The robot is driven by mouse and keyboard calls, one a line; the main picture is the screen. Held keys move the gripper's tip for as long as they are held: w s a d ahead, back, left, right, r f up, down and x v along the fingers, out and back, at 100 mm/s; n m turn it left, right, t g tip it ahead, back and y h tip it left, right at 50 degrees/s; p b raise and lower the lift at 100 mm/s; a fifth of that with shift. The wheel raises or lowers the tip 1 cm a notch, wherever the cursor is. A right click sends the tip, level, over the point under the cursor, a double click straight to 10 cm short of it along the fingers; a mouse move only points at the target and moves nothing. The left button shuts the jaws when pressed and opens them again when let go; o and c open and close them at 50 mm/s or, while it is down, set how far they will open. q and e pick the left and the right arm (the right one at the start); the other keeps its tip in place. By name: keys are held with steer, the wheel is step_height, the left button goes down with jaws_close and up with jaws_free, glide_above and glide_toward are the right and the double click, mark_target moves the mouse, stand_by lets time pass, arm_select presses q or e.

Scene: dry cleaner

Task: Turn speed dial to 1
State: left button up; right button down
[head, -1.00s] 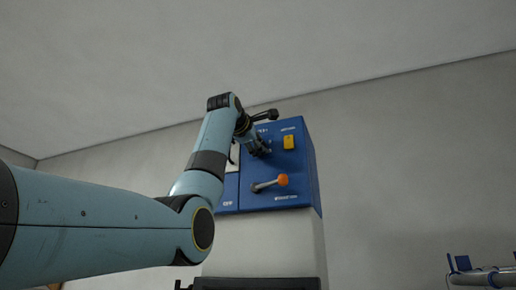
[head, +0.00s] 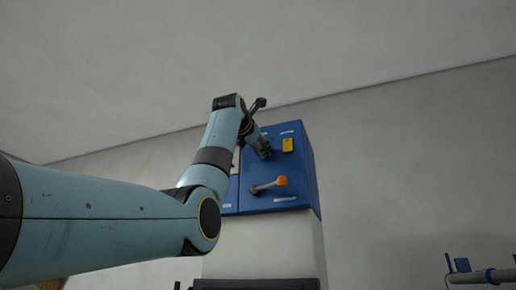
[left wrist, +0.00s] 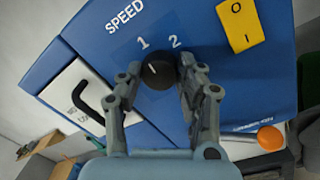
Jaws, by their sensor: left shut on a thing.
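The black speed dial (left wrist: 158,72) sits on the blue control panel (left wrist: 85,42), below the printed "SPEED", "1" and "2". A small light mark shows on its face, left of centre and nearest the "1" side; its exact direction is hard to tell. My left gripper (left wrist: 160,80) has one finger on each side of the dial and is shut on it. In the head view, my left gripper (head: 265,150) is at the panel's upper part and hides the dial. My right gripper is in neither view.
A yellow rocker switch (head: 287,145) is just right of my left gripper. A lever with an orange knob (head: 281,181) sticks out below. In the wrist view, a white plate with a black handle (left wrist: 90,97) is at the left.

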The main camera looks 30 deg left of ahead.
arm_select(q)
steer(key=shift+w+f+n, duration=0.15)
steer(key=shift+f+n, duration=0.1)
steer(key=shift+n, duration=0.15)
steer(key=o, duration=1.1)
steer(key=shift+r, duration=0.1)
steer(key=shift+o, duration=0.2)
steer(key=shift+s, duration=0.2)
steer(key=v, duration=1.1)
steer(key=shift+s+d, duration=0.2)
steer(key=shift+s, duration=0.15)
steer(key=shift+r, duration=0.1)
